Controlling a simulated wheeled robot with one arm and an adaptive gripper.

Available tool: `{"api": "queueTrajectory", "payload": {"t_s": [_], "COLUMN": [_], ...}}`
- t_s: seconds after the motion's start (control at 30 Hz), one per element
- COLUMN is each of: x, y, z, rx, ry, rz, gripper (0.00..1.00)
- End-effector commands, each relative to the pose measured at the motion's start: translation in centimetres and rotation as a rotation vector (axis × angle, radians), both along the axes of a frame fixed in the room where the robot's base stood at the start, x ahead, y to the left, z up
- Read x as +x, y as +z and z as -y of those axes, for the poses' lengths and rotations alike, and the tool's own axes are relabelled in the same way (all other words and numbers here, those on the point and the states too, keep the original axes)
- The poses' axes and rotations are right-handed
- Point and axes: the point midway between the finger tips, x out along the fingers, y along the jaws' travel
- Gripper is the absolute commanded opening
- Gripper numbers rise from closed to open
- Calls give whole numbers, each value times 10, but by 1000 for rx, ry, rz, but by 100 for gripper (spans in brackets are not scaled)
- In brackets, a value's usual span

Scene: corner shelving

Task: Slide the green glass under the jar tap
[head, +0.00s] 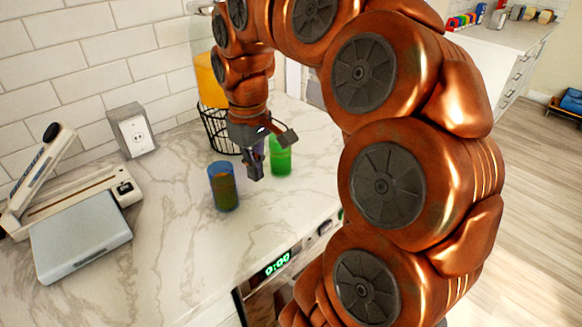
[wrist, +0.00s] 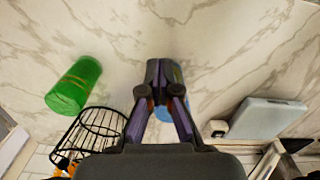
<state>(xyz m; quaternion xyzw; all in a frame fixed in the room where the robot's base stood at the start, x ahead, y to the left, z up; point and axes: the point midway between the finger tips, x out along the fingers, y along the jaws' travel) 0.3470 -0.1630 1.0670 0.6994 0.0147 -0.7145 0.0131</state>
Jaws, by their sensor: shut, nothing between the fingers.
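The green glass (head: 281,160) stands upright on the marble counter, just right of my gripper (head: 254,174). It also shows at the left in the wrist view (wrist: 76,86), apart from my fingers. My gripper points down, shut and empty, between the green glass and a blue glass (head: 223,188); its fingertips show in the wrist view (wrist: 165,70). The jar (head: 209,82) with orange drink stands on a black wire stand (head: 215,130) at the back, behind my gripper. My arm covers part of the jar, and I cannot make out its tap.
The blue glass is left of my gripper and partly behind the fingers in the wrist view (wrist: 190,128). A grey scale-like device (head: 80,238) and a long hinged appliance (head: 85,192) are at the left. The front counter (head: 180,270) is clear.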

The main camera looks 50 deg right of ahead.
Motion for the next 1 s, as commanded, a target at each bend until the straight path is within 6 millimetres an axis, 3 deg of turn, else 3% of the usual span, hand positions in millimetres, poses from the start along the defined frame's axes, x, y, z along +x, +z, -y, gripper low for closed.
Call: {"api": "queueTrajectory", "payload": {"t_s": [0.03, 0.2, 0.4, 0.67, 1.0], "x": [7, 7, -2, -4, -5], "y": [0, 2, 0, -11, -52], "z": [25, 95, 140, 146, 145], "rx": [3, -1, -3, -3, -1], "ry": [-30, -106, -163, -170, -171], "rz": [12, 23, 21, 19, 20], "gripper": [0, 0, 0, 0, 0]}}
